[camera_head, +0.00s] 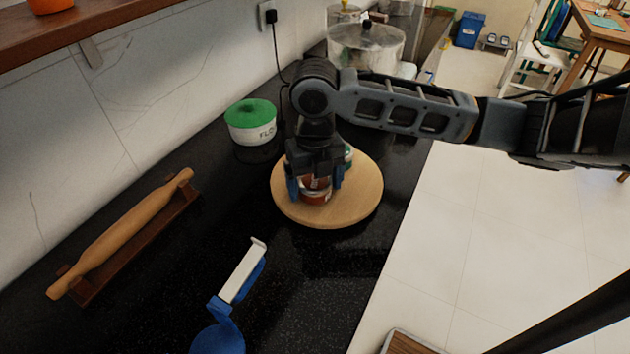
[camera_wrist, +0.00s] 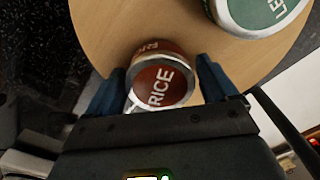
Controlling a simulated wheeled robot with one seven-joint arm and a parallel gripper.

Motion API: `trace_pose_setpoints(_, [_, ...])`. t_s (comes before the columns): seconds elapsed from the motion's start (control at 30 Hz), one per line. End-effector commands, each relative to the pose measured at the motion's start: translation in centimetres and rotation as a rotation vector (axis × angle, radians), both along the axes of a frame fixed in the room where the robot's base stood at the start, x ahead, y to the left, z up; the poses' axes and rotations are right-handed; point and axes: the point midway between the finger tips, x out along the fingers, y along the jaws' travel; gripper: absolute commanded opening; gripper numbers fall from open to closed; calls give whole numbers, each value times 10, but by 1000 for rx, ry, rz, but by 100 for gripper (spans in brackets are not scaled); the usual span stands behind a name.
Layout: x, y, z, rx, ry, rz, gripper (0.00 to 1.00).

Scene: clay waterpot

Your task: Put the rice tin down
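The rice tin (camera_head: 316,191) is reddish brown, with a lid lettered RICE that faces the camera in the wrist view (camera_wrist: 163,86). It is over the round wooden board (camera_head: 357,197), near its left side. My gripper (camera_head: 316,186) points down, with one blue finger on each side of the tin, and seems shut on it. The two fingers also flank the tin in the wrist view (camera_wrist: 162,66). The tin looks upright and low at the board. I cannot tell whether its base touches the wood.
A green-lidded tin lettered LE (camera_wrist: 262,12) stands on the board, close to the rice tin. A flour tin (camera_head: 251,122) stands behind to the left. A rolling pin on a stand (camera_head: 124,232) and a blue-and-white tool (camera_head: 240,280) lie nearer.

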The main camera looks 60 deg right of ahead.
Motion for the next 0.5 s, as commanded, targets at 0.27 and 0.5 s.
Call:
trace_pose_setpoints(0.27, [0, 0, 0, 0, 0, 0, 98])
trace_pose_setpoints(0.5, [0, 0, 11, -1, -2, 1, 98])
